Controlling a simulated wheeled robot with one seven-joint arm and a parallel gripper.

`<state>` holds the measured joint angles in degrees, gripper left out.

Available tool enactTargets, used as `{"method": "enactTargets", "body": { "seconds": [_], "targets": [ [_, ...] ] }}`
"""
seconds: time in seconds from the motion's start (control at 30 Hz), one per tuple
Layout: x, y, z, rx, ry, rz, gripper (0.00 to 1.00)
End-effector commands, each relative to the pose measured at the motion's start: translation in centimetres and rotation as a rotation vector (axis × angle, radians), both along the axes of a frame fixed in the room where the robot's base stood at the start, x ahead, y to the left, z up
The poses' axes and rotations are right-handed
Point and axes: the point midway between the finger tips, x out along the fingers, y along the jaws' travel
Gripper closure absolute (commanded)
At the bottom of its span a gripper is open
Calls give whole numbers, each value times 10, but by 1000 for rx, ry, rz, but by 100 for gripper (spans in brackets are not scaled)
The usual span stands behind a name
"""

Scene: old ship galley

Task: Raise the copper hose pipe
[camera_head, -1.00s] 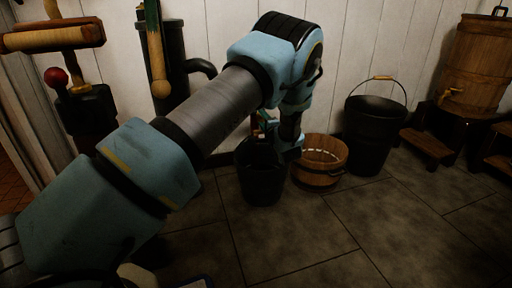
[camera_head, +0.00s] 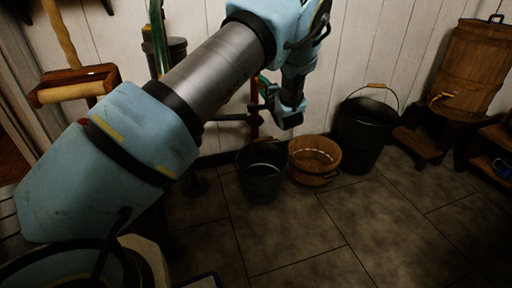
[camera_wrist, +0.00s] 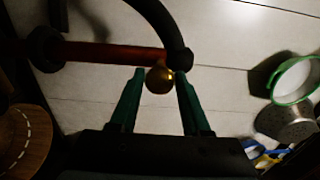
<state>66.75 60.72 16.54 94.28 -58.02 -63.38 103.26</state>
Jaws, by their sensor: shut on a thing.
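The copper hose pipe appears as a reddish tube (camera_wrist: 110,52) across the upper left of the wrist view, with dark fittings and a black curved hose at its right end. A brass knob (camera_wrist: 159,80) sits at that end, between the green fingers of my gripper (camera_wrist: 160,74), which is shut on it. In the head view the reddish pipe (camera_head: 254,98) stands roughly upright against the white wall. My gripper (camera_head: 263,110) is beside it, above the small black bucket (camera_head: 262,188). The fingertips are too small and dark there to show the hold, and my arm hides part of the pipe.
A low wooden tub (camera_head: 314,164) and a larger black bucket (camera_head: 366,140) stand to the right. A wooden barrel (camera_head: 470,70) with a tap stands on a stand farther right. A wooden-handled device (camera_head: 75,90) is at left. The tiled floor in front is clear.

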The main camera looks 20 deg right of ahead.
Motion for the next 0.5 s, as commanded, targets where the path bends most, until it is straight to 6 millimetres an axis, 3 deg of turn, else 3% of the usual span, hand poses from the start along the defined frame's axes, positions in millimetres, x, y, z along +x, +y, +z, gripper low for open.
{"method": "enactTargets", "body": {
  "seconds": [0.03,0.5],
  "targets": [
    [0,-1,21,-3,-5,-1,100],
    [1,-1,111,-3,-5,-1,100]
  ]
}}
